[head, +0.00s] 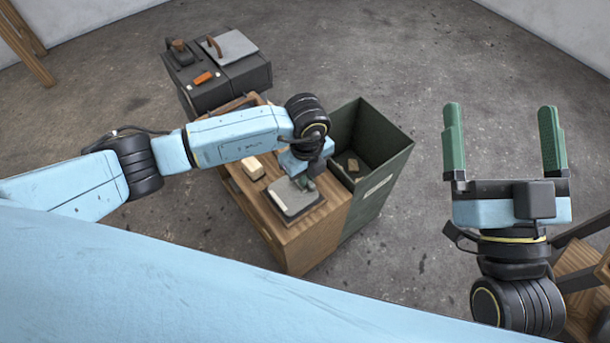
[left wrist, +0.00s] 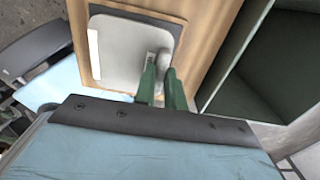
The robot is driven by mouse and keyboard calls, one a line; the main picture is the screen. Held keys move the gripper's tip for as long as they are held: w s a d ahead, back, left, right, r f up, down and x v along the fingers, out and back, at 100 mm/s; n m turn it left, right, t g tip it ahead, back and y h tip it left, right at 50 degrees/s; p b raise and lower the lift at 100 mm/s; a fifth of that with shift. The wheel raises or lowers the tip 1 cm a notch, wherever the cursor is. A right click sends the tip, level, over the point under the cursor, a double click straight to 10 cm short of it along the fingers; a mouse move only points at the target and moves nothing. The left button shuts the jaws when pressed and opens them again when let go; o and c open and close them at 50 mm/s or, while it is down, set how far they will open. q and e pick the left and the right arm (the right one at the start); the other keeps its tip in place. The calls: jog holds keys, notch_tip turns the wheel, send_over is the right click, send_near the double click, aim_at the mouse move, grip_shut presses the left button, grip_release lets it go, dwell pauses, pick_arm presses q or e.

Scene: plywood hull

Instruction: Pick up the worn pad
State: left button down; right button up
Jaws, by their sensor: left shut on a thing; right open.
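The worn pad, by its look a flat light-grey square with rounded corners (head: 292,200), lies on a dark base on top of a wooden cabinet. It also shows in the left wrist view (left wrist: 128,55), with a white strip along its left edge. My left gripper (head: 309,182) is over the pad's right side. I cannot tell any gap under the pad. My right gripper (head: 504,145) is open and empty, away to the right.
A dark green open bin (head: 385,165) with a small brown piece (head: 352,166) inside stands right of the cabinet (head: 318,235). A beige block (head: 252,168) sits on the cabinet top. A dark toolbox (head: 240,80) holding a grey handled plate (head: 229,45) stands behind.

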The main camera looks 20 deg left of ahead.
pick_arm(q)
jog(key=shift+r, duration=0.45)
notch_tip(320, 180, up, 4)
jog(key=shift+r+p, duration=0.1)
jog(key=shift+p, duration=1.1)
notch_tip(320, 180, up, 4)
jog(key=shift+f+p, duration=0.15)
jog(key=shift+p, duration=0.7)
jog(key=shift+r, duration=0.3)
pick_arm(e)
jog(key=s+d+f+g+h, duration=0.1)
jog(key=f+g+h, duration=0.1)
jog(key=f+g, duration=0.3)
jog(key=s+d+f+g+h, duration=0.1)
jog(key=d+f+g+h, duration=0.1)
jog(key=f+g, duration=0.4)
jog(key=shift+d+f+g, duration=0.3)
jog(key=shift+f, duration=2.15)
pick_arm(q)
jog(key=shift+r+p, duration=1.5)
jog(key=shift+p, duration=0.25)
pick_arm(e)
jog(key=shift+r, duration=1.65)
pick_arm(q)
notch_tip(320, 180, up, 7)
jog(key=p, duration=0.6)
jog(key=shift+p, duration=0.35)
pick_arm(e)
notch_tip(320, 180, up, 7)
jog(key=shift+f, duration=0.15)
